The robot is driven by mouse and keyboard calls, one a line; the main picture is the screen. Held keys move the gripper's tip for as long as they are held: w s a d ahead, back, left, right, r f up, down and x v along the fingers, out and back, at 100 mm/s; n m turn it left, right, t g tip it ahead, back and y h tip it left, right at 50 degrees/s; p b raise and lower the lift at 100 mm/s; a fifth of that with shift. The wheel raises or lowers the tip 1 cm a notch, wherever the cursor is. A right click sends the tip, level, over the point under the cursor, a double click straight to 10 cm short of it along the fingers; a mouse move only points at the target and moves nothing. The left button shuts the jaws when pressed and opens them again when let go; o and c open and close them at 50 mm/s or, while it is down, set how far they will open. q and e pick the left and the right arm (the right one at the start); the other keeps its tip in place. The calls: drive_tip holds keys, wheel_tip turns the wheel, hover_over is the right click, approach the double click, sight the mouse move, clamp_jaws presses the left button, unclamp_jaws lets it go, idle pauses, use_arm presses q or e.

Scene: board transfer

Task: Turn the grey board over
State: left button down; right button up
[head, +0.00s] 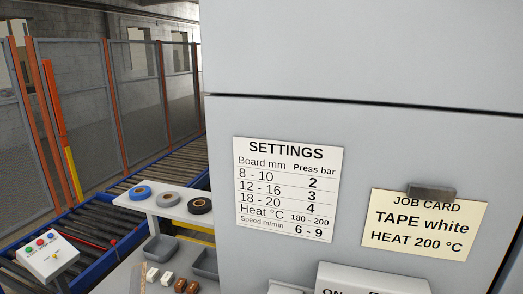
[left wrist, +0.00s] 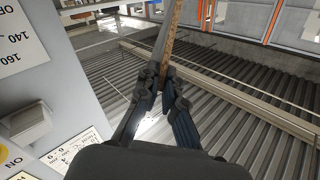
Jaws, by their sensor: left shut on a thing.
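In the left wrist view my left gripper (left wrist: 158,74) is shut on the grey board (left wrist: 170,38). The board shows nearly edge-on, a narrow grey strip with a brown edge on its right side, reaching away from the fingers to the top of the picture. Its broad faces are mostly hidden at this angle. The board and my left gripper do not show clearly in the head view. My right gripper is in neither view.
A large grey machine (head: 360,65) with a settings sheet (head: 288,188) and a job card (head: 424,224) fills the head view's right. Tape rolls lie on a shelf (head: 158,204). A roller conveyor (head: 165,163), a button box (head: 47,258) and a fence (head: 85,85) stand left.

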use_arm(q)
drive_tip(key=m+g, duration=0.1)
drive_tip(key=m, duration=0.3)
drive_tip(key=shift+m+y, duration=0.3)
drive_tip(key=shift+m, duration=0.1)
drive_tip(key=m, duration=0.3)
drive_tip(key=shift+m, duration=0.4)
drive_tip(key=shift+a, duration=0.1)
